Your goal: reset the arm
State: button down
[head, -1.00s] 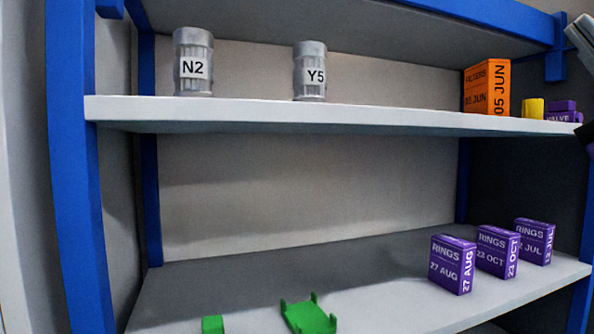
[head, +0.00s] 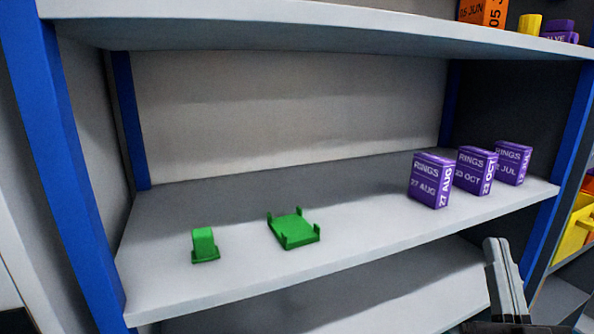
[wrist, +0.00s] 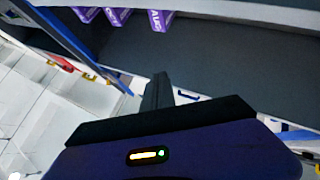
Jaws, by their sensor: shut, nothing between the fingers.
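My gripper (wrist: 160,90) is shut and empty in the wrist view. Its dark fingers are together and point toward a grey shelf surface. In the head view a grey, finger-like part of my arm (head: 507,280) stands at the lower right, in front of the shelf's edge. No object is held.
Three purple RINGS boxes (head: 432,180) stand on the middle shelf (head: 350,215) at right. A green block (head: 204,245) and a flat green holder (head: 294,229) lie at left. An orange box (head: 483,12) and yellow part (head: 530,24) are above. A yellow bin (head: 575,228) is at far right.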

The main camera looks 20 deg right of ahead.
jog(key=s+a+f+g+y, duration=0.1)
jog(key=s+a+f+y, duration=0.25)
jog(key=f, duration=0.35)
jog(key=s+a+f+g+y, duration=0.25)
jog(key=a+f, duration=0.25)
jog(key=f, duration=0.3)
jog(key=s+a+f+n+g+y, duration=0.2)
jog(key=s+a+f, duration=0.2)
jog(key=s+f, duration=0.2)
jog(key=s+a+f+n+g+y, duration=0.2)
jog(key=s+f, duration=0.4)
jog(key=s, duration=0.4)
jog(key=shift+s+a+f+n+y, duration=0.15)
jog(key=shift+s+a+n+y, duration=0.15)
jog(key=shift+a+n+y, duration=0.6)
jog(key=shift+a, duration=0.15)
